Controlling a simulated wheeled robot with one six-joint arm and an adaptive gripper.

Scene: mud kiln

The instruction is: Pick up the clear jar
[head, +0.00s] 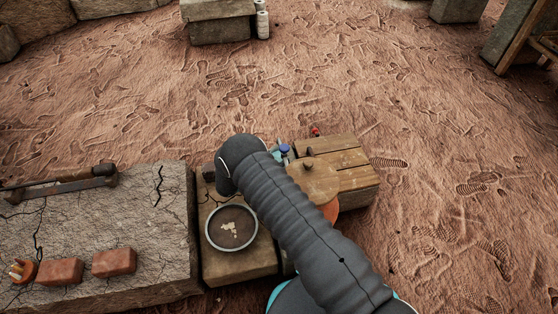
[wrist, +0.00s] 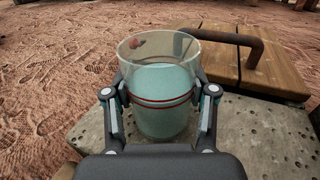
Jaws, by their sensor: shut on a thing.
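The clear jar (wrist: 162,112) stands upright in the middle of the wrist view. It is see-through, with a pale blue-green lower part and dark red bands around it. My gripper (wrist: 160,92) has one finger on each side of the jar and is shut on it at about the height of the bands. The jar's base shows against a grey pitted slab (wrist: 250,140); I cannot tell whether it touches the slab. In the head view my arm hides the jar and the gripper.
Behind the jar is a wooden plank top (wrist: 225,58) with a dark bar handle (wrist: 235,38). In the head view a round dish (head: 231,228) sits left of my arm. Bricks (head: 114,262) lie on a cracked stone slab (head: 160,240). Open sandy ground (head: 450,130) lies right.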

